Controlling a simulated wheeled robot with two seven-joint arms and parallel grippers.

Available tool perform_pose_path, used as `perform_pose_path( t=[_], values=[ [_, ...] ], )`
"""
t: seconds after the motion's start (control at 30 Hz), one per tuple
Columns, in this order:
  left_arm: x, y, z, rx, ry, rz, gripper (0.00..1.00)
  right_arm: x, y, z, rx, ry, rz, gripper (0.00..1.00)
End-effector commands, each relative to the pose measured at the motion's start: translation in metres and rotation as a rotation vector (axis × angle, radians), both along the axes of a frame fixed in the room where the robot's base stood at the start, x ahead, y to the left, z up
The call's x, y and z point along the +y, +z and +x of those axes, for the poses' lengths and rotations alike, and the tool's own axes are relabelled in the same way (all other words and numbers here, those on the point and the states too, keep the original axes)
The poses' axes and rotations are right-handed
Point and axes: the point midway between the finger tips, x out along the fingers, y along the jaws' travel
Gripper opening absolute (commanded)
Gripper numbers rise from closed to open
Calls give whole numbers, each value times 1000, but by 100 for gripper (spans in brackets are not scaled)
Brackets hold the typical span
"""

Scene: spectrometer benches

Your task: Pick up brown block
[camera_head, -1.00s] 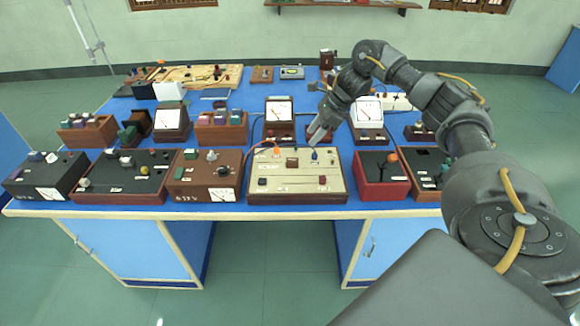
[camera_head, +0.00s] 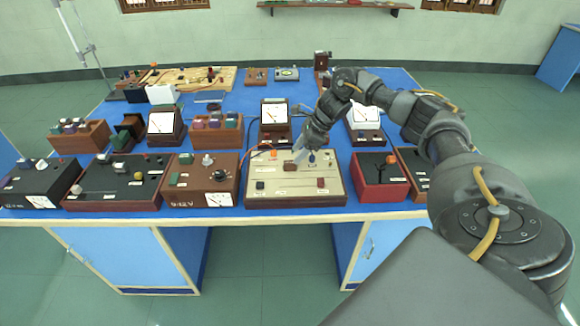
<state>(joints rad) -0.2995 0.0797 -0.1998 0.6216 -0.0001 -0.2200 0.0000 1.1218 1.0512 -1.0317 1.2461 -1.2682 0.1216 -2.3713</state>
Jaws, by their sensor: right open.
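A cream-topped panel (camera_head: 294,193) with dark wooden sides stands at the front edge of the blue bench. Two small brown blocks sit on it: one (camera_head: 290,167) near its upper middle, the other (camera_head: 320,182) lower right. My right gripper (camera_head: 299,155) is open, pointing down and to the left, just above and behind the upper brown block. Whether its fingers touch that block I cannot tell. My left gripper is out of view.
A red-sided box (camera_head: 379,184) is on the right, a brown power box (camera_head: 203,184) on the left. Meters (camera_head: 275,119) stand behind.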

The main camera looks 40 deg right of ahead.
Motion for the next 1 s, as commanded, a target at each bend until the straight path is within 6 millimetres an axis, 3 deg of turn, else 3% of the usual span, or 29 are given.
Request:
perform_pose_path(
  t=[0.13, 0.3, 0.6, 0.9, 1.0],
  values=[
    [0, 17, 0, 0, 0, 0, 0, 11, -16, 5, 6, 3, 2, 49],
    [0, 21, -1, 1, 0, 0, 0, 18, -36, 11, 4, 1, 2, 49],
    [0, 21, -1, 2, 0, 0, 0, 19, -41, 13, 2, 2, 0, 48],
    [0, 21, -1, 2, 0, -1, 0, 19, -41, 13, 2, 2, 0, 8],
    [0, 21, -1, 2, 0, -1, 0, 19, -41, 13, 2, 2, 0, 0]
  ],
)
